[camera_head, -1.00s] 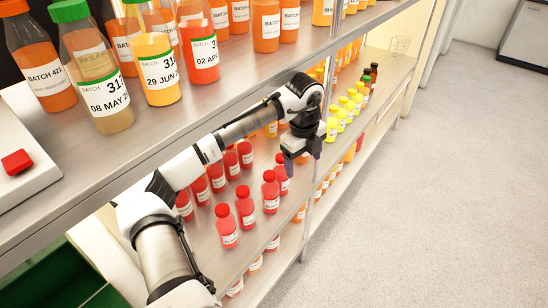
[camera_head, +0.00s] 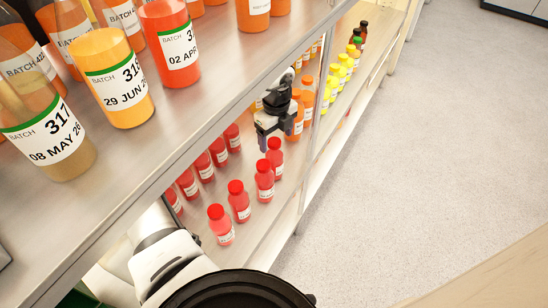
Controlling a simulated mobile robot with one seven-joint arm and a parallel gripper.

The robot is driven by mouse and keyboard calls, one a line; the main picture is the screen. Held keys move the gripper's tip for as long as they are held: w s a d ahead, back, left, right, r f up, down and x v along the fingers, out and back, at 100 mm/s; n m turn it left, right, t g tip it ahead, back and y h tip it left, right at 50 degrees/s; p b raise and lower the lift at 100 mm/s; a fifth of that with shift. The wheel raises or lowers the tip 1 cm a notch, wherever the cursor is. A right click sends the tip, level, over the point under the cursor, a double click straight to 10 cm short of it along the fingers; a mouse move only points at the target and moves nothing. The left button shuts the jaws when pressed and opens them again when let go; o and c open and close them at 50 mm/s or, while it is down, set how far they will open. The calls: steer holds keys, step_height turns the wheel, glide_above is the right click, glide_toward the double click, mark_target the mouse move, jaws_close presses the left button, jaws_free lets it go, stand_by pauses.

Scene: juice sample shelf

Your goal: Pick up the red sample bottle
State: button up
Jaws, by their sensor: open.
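Several red sample bottles with red caps and white labels stand upright on the lower shelf (camera_head: 262,228). The front row includes a near bottle (camera_head: 221,226), a second bottle (camera_head: 239,203), a third bottle (camera_head: 264,182) and a far bottle (camera_head: 275,158). More red bottles (camera_head: 205,168) stand behind them. I cannot tell which one the task means. My gripper (camera_head: 264,147) is open, points down and is empty. Its fingers are close to the far front bottle's cap, on its left side in the picture. Whether they touch cannot be told.
The upper shelf (camera_head: 185,118) overhangs the lower one and holds large batch bottles, such as a yellow-orange one (camera_head: 122,85). A thin post (camera_head: 307,150) stands right of the red bottles. Orange bottles (camera_head: 295,120) and yellow bottles (camera_head: 338,80) stand farther back. The floor (camera_head: 410,150) at right is clear.

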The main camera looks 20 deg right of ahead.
mark_target(275, 151)
steer(key=shift+s+a+f+p, duration=0.15)
steer(key=shift+f+p, duration=0.3)
steer(key=shift+f, duration=1.05)
steer(key=shift+s+a+f+p, duration=0.1)
steer(key=shift+f+p, duration=0.35)
steer(key=shift+f, duration=1)
steer(key=c, duration=1.3)
step_height(275, 151, up, 12)
steer(key=shift+r, duration=0.25)
steer(key=shift+c, duration=0.2)
steer(key=shift+r+p, duration=0.85)
steer(key=shift+p, duration=0.05)
